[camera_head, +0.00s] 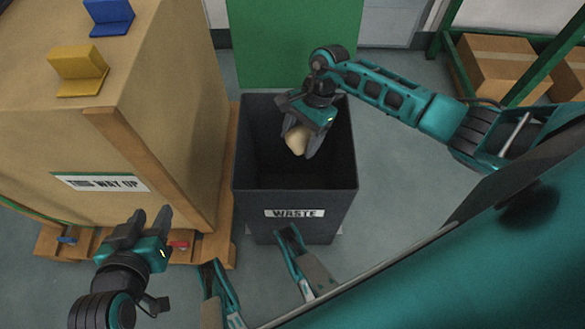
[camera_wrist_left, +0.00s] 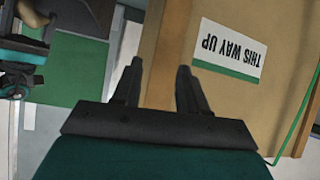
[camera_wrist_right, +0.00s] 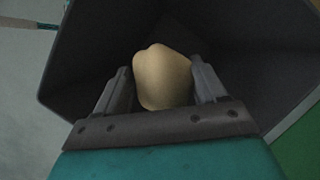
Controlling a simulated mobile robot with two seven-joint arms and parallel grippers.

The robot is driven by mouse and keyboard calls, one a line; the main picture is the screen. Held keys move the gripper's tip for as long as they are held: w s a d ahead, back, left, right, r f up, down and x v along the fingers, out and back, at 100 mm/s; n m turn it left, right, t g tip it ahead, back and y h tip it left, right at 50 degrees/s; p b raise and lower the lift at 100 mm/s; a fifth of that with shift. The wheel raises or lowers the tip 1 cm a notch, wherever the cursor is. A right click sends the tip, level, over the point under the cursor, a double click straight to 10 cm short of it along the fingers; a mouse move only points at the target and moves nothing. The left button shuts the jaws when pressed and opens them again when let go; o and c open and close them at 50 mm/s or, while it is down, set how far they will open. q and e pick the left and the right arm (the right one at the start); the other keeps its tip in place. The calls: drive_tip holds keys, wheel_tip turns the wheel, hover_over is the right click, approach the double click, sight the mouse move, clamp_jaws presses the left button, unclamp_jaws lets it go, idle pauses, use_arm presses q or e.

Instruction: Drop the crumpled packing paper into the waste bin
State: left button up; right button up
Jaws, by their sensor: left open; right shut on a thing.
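The crumpled packing paper (camera_head: 297,141) is a tan lump. My right gripper (camera_head: 303,140) is shut on it and holds it over the open mouth of the dark grey waste bin (camera_head: 294,229), which bears a "WASTE" label. In the right wrist view the paper (camera_wrist_right: 163,77) sits between both fingers, with the bin's dark inside walls (camera_wrist_right: 95,45) beyond it. My left gripper (camera_head: 150,222) is open and empty, in front of the large crate at the left. The left wrist view shows its two fingers (camera_wrist_left: 158,88) apart with nothing between them. The bin's floor is in deep shadow.
A large tan crate (camera_head: 150,130) marked "THIS WAY UP" stands on a wooden pallet left of the bin. Yellow (camera_head: 78,72) and blue (camera_head: 108,15) brackets are on its top. A green rack with cardboard boxes (camera_head: 508,66) stands at the back right. Floor right of the bin is clear.

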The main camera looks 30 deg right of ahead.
use_arm(q)
drive_tip(key=shift+a, duration=0.1)
use_arm(e)
drive_tip(key=o, duration=1.1)
use_arm(q)
drive_tip(key=a+r+p, duration=0.1)
drive_tip(key=p, duration=0.2)
drive_tip(key=shift+s+r+y, duration=0.1)
drive_tip(key=shift+s+y, duration=0.05)
drive_tip(key=shift+y, duration=0.15)
use_arm(e)
drive_tip(key=v, duration=1.3)
